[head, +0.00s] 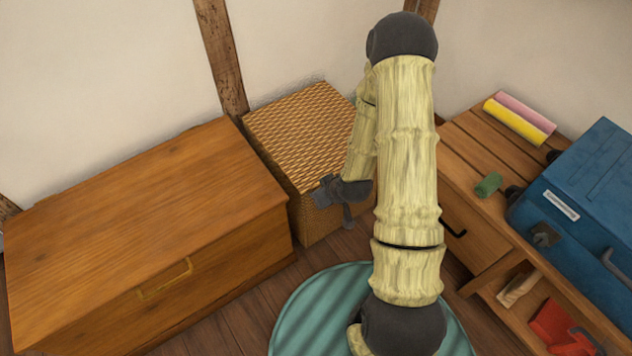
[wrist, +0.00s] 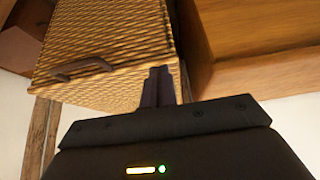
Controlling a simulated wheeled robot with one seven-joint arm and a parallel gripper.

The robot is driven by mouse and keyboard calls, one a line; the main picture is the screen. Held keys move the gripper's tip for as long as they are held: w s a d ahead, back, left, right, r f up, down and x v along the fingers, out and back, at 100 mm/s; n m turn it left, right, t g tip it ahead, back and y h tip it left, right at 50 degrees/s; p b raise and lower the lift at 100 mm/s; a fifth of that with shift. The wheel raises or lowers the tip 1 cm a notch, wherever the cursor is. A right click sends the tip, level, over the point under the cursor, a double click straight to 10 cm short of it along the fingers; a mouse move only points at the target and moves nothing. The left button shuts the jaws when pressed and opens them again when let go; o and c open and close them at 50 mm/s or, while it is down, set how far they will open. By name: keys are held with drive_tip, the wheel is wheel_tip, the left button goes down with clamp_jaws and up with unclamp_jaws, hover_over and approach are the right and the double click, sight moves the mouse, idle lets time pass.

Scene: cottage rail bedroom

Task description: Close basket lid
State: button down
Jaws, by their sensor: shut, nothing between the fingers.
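The wicker basket (head: 325,219) stands against the wall. Its woven lid (head: 300,125) looks flat across the top with no gap that I can see; its right side is hidden behind my arm. My gripper (head: 325,192) is at the basket's upper front edge in the head view, its fingers shut and empty. In the wrist view the basket (wrist: 120,30) fills the upper left, with a dark curved handle (wrist: 82,68) on it. My gripper's fingers (wrist: 160,75) are together in front of the wicker, right of the handle. Whether they touch it, I cannot tell.
A wooden chest (head: 150,225) stands close on the basket's left. On the right is a wooden bench (head: 470,150) with a blue toolbox (head: 585,190) and two rolls, pink and yellow (head: 515,122). A round teal rug (head: 310,315) lies on the floor in front.

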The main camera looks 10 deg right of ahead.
drive_tip(key=shift+s+d+r+p, duration=0.25)
drive_tip(key=shift+s+p, duration=0.25)
drive_tip(key=shift+s, duration=0.2)
drive_tip(key=shift+s+d+r+p, duration=0.15)
drive_tip(key=shift+s+d+p, duration=0.15)
drive_tip(key=shift+s+p, duration=0.25)
drive_tip(key=shift+s+d+r+p, duration=0.25)
drive_tip(key=shift+s+p, duration=0.15)
drive_tip(key=shift+s, duration=0.4)
drive_tip(key=s+r+m+g+p, duration=0.1)
drive_tip(key=s+r+p, duration=0.1)
drive_tip(key=r+p, duration=0.7)
drive_tip(key=s+r+m+g+h+p, duration=0.1)
drive_tip(key=r+p, duration=0.9)
drive_tip(key=r, duration=1.6)
drive_tip(key=s+r+m+g+h+p, duration=0.1)
drive_tip(key=s+r+p, duration=0.3)
drive_tip(key=r+p, duration=0.5)
wheel_tip(320, 180, up, 8)
drive_tip(key=shift+a+r+m, duration=0.15)
drive_tip(key=shift+a+m, duration=0.2)
drive_tip(key=shift+m, duration=0.35)
